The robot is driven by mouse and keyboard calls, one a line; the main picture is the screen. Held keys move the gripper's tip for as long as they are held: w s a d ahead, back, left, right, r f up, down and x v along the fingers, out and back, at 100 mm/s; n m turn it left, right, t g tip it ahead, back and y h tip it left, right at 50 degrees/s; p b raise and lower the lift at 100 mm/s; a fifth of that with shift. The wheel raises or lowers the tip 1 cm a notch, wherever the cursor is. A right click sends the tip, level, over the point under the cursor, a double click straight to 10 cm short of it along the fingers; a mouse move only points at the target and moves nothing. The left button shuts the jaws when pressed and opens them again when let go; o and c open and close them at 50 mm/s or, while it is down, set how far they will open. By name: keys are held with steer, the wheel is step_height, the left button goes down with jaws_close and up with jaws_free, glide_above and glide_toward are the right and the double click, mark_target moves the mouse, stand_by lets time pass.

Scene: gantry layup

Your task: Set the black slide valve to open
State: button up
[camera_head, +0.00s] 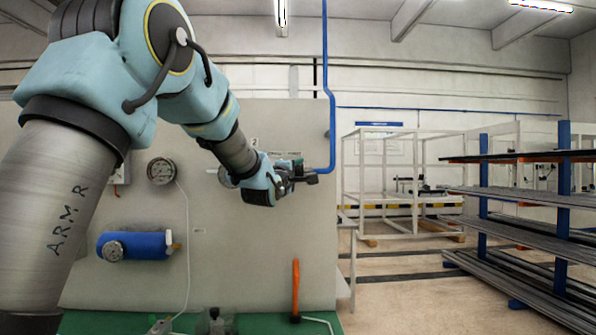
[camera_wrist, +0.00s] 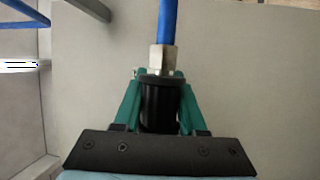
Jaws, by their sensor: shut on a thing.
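The black slide valve (camera_wrist: 160,105) shows in the wrist view as a black cylinder below a metal hex fitting (camera_wrist: 162,58) on a blue pipe (camera_wrist: 168,20). My gripper (camera_wrist: 158,100) has its two green fingers shut on the black cylinder, one on each side. In the head view my gripper (camera_head: 300,170) is at the right part of the grey panel, at the end of the blue pipe (camera_head: 331,110). There the valve is mostly hidden by my gripper. I cannot tell the valve's setting.
The grey panel (camera_head: 230,265) carries a round gauge (camera_head: 160,171), a blue cylinder (camera_head: 140,245) and an orange handle (camera_head: 295,285). To the right stand a white frame (camera_head: 385,215) and a rack of dark bars (camera_head: 520,225). The floor before the frame is clear.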

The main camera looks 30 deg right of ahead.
jaws_close()
stand_by(0.7)
